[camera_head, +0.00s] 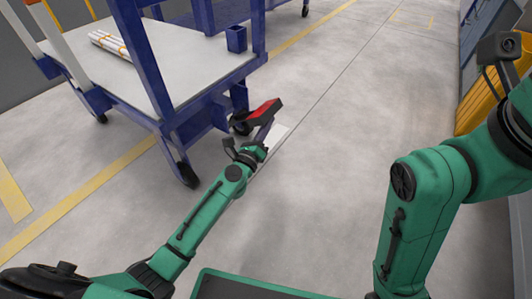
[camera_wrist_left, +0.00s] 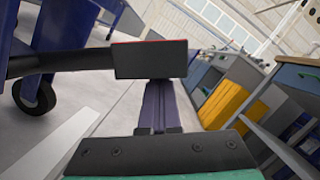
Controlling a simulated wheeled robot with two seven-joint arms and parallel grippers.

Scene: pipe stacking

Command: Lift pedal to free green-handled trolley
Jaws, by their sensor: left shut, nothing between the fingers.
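A blue-framed trolley (camera_head: 212,75) with a pale deck stands at the upper left of the head view; no green handle shows. Its pedal (camera_head: 264,112), a dark plate with a red top, sticks out low at the near right corner. In the left wrist view the pedal (camera_wrist_left: 150,59) is a dark plate on a bar, with a thin red upper edge. My left gripper (camera_head: 266,131) is shut and empty, at the pedal. In the wrist view its closed fingers (camera_wrist_left: 159,104) reach up to the plate's lower edge; I cannot tell whether they touch.
White pipes (camera_head: 110,44) and a small blue holder (camera_head: 236,38) are on the deck. Black caster wheels (camera_head: 188,174) stand on the floor. A yellow cabinet (camera_head: 480,100) is at the right, partly behind my right arm. The grey floor in the middle is clear.

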